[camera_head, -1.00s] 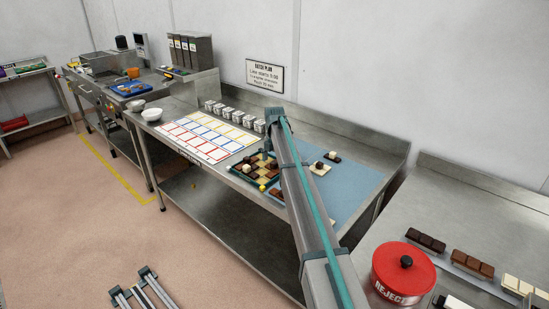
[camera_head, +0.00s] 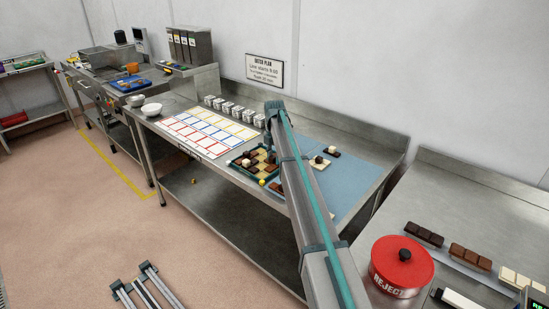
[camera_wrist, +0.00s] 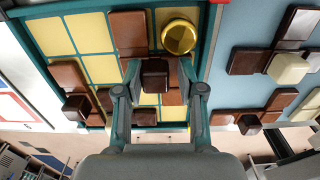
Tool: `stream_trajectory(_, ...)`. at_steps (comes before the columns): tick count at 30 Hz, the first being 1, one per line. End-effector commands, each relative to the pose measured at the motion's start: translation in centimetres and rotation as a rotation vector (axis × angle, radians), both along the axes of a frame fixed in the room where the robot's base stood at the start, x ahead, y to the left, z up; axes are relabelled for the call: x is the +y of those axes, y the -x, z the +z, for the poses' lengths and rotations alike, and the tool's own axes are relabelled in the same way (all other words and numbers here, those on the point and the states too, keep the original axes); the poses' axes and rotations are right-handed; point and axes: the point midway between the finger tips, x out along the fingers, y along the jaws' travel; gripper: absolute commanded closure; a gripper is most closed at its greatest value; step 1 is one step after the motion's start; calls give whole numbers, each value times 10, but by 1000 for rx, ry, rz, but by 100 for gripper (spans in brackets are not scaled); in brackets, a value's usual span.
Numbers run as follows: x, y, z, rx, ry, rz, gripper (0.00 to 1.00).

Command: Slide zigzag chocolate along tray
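The tray (camera_wrist: 36,52) has a teal rim and a grid of cream squares; it also shows on the bench in the head view (camera_head: 233,166). Brown chocolate pieces made of joined squares lie in it. My gripper (camera_wrist: 160,72) is over the tray, its two fingers either side of a dark knob (camera_wrist: 155,75) on brown chocolate. In the head view my arm hides the gripper.
More chocolate pieces lie on a blue mat (camera_wrist: 225,87) right of the tray. Another brown piece (camera_wrist: 68,74) is at the tray's left. In the head view, a coloured-grid sheet (camera_head: 210,133) lies left of the tray; a red reject tub (camera_head: 401,265) stands front right.

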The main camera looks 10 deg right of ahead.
Motion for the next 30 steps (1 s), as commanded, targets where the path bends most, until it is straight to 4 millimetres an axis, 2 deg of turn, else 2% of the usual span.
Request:
stream_trajectory(1, 1, 2, -7, 6, -1, 0, 99)
stream_trajectory(5, 1, 2, -8, 8, -2, 0, 100)
stream_trajectory(6, 1, 3, -9, 8, -1, 0, 62)
stream_trajectory(11, 1, 3, -9, 10, -1, 0, 35)
stream_trajectory(23, 0, 2, -2, 6, -1, 0, 34)
stream_trajectory(26, 0, 1, 6, 4, 0, 0, 34)
stream_trajectory(30, 0, 1, 28, 3, 0, 0, 34)
